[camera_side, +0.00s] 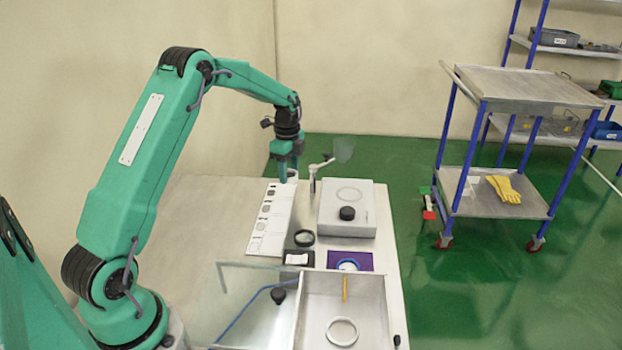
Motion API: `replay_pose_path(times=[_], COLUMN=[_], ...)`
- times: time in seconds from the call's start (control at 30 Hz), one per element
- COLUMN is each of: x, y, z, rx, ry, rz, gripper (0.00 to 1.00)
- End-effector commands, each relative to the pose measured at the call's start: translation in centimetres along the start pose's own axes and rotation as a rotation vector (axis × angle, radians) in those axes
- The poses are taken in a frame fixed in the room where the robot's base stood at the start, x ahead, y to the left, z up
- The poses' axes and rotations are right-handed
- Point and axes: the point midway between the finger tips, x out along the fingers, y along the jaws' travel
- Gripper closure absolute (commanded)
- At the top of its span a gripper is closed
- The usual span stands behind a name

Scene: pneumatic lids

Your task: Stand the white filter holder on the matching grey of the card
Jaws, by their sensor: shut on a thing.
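My gripper (288,178) is low over the far end of the long white card (265,244), which carries a row of grey patches from light to dark. It is shut on a small white piece (293,174), which appears to be the white filter holder. The fingers hide part of the holder. I cannot tell whether it touches the card or which grey is under it.
A metal stand (312,185) with a clear pane (344,150) rises close right of my gripper.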

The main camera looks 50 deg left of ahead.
Motion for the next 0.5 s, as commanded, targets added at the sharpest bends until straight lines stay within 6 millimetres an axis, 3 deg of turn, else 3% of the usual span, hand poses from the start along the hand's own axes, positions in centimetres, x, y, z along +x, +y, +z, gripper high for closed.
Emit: replay_pose_path(times=[0.2, 0.5], x=[1.2, 1.7], y=[-1.0, -1.1], z=[1.8, 1.9], rx=[0.000, 0.001], ry=[0.000, 0.000], rz=[0.000, 0.000], gripper=[0.76, 0.76])
